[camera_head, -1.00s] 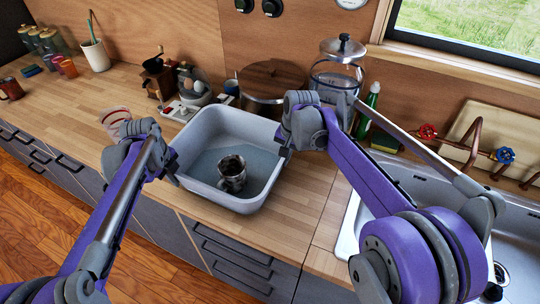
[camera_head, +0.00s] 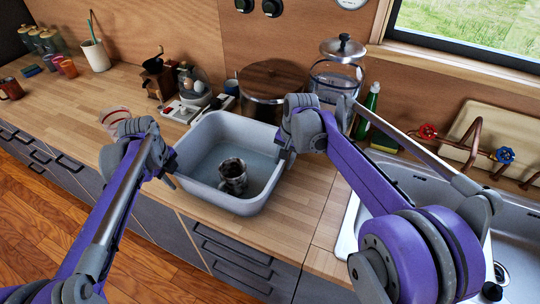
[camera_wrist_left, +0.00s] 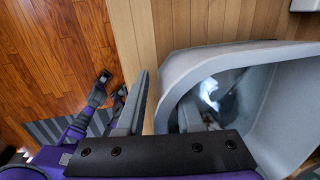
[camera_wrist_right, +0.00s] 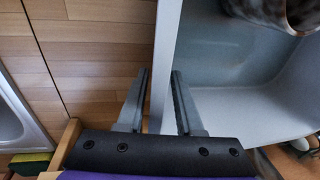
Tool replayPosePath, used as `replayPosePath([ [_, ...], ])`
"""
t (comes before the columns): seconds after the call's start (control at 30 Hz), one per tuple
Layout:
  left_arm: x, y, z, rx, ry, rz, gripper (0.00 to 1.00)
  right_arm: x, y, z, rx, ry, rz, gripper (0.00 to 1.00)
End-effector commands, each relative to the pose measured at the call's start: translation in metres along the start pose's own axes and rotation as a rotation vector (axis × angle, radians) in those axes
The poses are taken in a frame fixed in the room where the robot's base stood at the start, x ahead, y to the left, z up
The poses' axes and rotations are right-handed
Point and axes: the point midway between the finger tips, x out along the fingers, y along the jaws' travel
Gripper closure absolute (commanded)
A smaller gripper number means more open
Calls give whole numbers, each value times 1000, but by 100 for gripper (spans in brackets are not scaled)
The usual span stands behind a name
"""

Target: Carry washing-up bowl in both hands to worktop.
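The grey washing-up bowl (camera_head: 262,198) rests on the wooden worktop (camera_head: 312,190), left of the sink, with a dark mug (camera_head: 233,175) inside. My left gripper (camera_head: 172,172) is at the bowl's left wall. My right gripper (camera_head: 286,148) is at the right wall. In the right wrist view, its fingers (camera_wrist_right: 158,100) stand apart on either side of the bowl wall (camera_wrist_right: 166,55).
A large pot (camera_head: 270,88), a glass jar (camera_head: 340,75) and an egg holder (camera_head: 195,88) stand close behind the bowl. A striped cup (camera_head: 113,116) is to its left. The sink (camera_head: 400,185) is to the right, with a green bottle (camera_head: 367,108) behind it.

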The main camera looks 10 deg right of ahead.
Motion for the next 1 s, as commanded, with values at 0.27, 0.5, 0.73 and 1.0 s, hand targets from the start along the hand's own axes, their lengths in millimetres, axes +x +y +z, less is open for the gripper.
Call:
replayPosePath([
  [0.27,-60,0,0,-1,0,0,65,0,0,0,0,0,0,65],
  [0.5,-97,0,0,-1,0,0,65,0,0,0,0,0,0,65],
  [0.73,-107,1,0,0,0,0,65,-11,0,0,0,0,0,65],
  [1.0,-106,0,0,0,0,0,65,-65,0,0,1,0,0,65],
])
